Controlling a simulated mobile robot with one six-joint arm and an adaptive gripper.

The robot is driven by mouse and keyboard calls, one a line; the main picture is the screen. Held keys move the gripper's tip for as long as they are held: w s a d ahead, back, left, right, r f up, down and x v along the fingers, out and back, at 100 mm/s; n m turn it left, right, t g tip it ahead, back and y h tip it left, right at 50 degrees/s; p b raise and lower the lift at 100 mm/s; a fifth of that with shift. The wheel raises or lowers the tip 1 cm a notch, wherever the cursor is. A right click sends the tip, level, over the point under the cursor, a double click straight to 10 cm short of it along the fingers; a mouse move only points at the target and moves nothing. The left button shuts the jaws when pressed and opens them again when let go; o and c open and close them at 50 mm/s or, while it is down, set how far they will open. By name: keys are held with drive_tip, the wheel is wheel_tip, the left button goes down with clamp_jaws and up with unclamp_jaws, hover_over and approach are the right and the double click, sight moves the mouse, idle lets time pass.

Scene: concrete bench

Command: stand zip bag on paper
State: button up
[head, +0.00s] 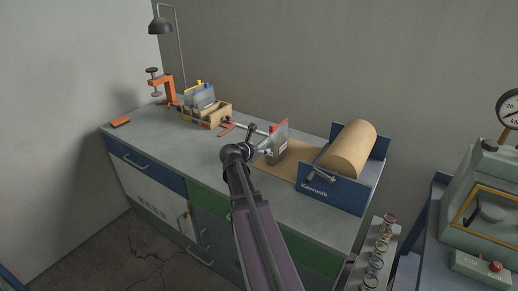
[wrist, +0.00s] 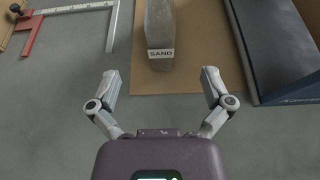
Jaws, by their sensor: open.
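A clear zip bag of grey sand (head: 278,149) with a white label stands upright on the brown paper (head: 298,170), just left of the paper roll. In the wrist view the bag (wrist: 165,28) rises from the paper (wrist: 205,60), and its label reads SAND. My gripper (wrist: 160,80) is open and empty. Its fingertips are apart from the bag, one on each side of its line and short of it. In the head view my arm hides much of the gripper (head: 258,149), which is left of the bag.
A blue dispenser (head: 334,192) holds the big paper roll (head: 348,148) right of the bag. A wooden box (head: 212,117) of bags, an orange clamp (head: 163,88) and a lamp (head: 162,25) stand farther back.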

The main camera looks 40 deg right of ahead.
drive_tip(key=shift+a, duration=0.1)
idle(0.3)
drive_tip(key=s+a+f+m+g+y, duration=0.1)
drive_tip(key=s+a+f+m+y, duration=0.2)
drive_tip(key=a+m, duration=0.4)
drive_tip(key=s+a+f+m+g+y, duration=0.1)
drive_tip(key=s+a+f+m+y, duration=0.3)
drive_tip(key=a, duration=1.7)
drive_tip(key=s+a+f+m+g+y, duration=0.1)
drive_tip(key=s+a+f+m+y, duration=0.3)
drive_tip(key=a+m, duration=0.6)
drive_tip(key=a+y, duration=0.2)
drive_tip(key=a, duration=0.2)
drive_tip(key=shift+f+g, duration=0.3)
drive_tip(key=shift+g, duration=0.1)
